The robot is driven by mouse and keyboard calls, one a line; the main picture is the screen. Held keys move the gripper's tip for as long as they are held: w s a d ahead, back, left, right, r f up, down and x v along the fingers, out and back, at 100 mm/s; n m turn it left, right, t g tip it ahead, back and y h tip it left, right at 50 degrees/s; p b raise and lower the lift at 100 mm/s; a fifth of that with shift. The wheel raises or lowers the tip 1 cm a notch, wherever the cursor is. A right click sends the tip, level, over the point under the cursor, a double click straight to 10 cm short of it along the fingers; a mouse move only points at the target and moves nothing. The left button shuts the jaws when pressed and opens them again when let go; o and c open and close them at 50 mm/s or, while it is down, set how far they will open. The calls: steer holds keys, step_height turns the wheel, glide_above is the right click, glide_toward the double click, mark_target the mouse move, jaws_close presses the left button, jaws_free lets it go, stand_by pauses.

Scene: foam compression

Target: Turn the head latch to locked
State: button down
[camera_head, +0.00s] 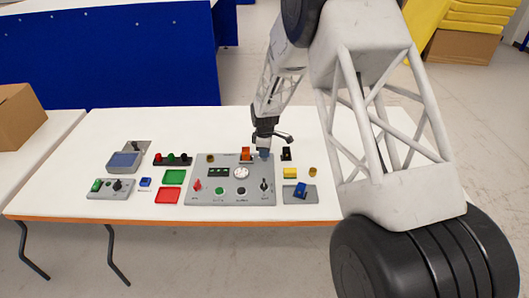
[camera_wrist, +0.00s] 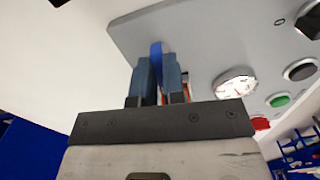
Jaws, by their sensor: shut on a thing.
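My gripper (camera_head: 264,152) reaches down to the back edge of the grey control panel (camera_head: 222,198), right of centre. In the wrist view my gripper (camera_wrist: 157,75) has its two blue-grey fingers closed on a narrow bright blue piece (camera_wrist: 156,50). This looks like the handle of the head latch, standing on the panel (camera_wrist: 200,30). The fingers hide most of it, and its locked or unlocked marking cannot be read. An orange part (camera_head: 245,153) stands just left of the gripper on the panel.
The panel also carries a white dial (camera_head: 241,173), a red knob (camera_head: 197,185), a black lever (camera_head: 264,186) and green and black buttons. Red and green trays lie left. The table's far right is clear.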

steer(key=shift+n, duration=0.8)
steer(key=c, duration=1.2)
jaws_free()
steer(key=shift+r, duration=0.1)
steer(key=shift+r, duration=3.8)
steer(key=shift+r, duration=0.1)
